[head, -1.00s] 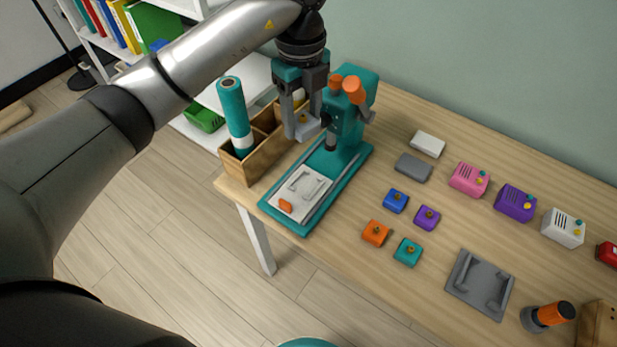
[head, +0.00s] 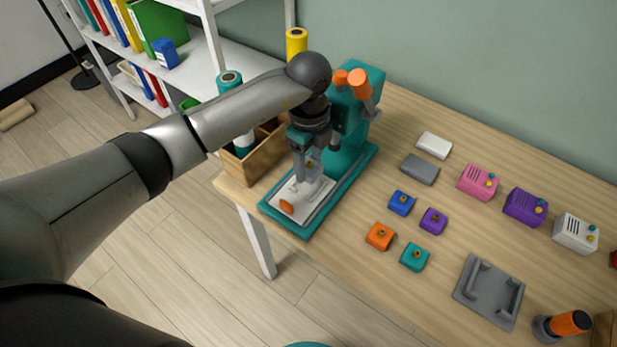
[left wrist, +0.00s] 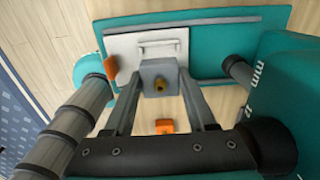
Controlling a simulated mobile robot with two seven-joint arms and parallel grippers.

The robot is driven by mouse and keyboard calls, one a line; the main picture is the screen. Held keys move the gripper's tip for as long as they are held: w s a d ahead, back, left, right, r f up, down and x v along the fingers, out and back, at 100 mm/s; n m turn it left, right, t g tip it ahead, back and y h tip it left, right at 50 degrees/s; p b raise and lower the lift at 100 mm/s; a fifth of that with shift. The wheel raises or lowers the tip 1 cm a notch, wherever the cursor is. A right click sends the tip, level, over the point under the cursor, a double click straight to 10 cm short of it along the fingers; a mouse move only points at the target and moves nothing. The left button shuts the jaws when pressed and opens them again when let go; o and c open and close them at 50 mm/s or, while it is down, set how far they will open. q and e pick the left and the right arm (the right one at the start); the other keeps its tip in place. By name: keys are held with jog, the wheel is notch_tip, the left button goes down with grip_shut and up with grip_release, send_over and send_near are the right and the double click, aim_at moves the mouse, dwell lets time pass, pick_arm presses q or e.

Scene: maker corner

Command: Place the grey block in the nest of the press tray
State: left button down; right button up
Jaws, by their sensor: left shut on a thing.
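My left gripper (head: 309,172) is shut on the grey block (left wrist: 158,72), which has a small brass knob on top. In the left wrist view the block sits between the two fingertips (left wrist: 160,85), over or near the nest (left wrist: 160,47) of the white press tray (left wrist: 125,46). In the head view the gripper is low above the press tray (head: 300,208) and largely hides the block and nest. I cannot tell whether the block touches the tray. My right gripper is not in view.
The teal press (head: 352,150) stands close beside the gripper, its orange-tipped handle (head: 360,83) above. A wooden organiser (head: 243,170) is at left. Blue, purple, orange and teal knobbed blocks (head: 401,203) lie to the right, with a grey fixture (head: 488,291) at front right.

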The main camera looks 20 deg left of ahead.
aim_at(308, 186)
pick_arm(q)
jog(key=shift+f+b, duration=0.45)
jog(key=shift+f, duration=1.9)
jog(key=shift+f, duration=0.1)
jog(key=c, duration=0.5)
grip_release()
notch_tip(308, 186, up, 12)
jog(key=shift+r+p, duration=0.15)
jog(key=shift+p, duration=1.05)
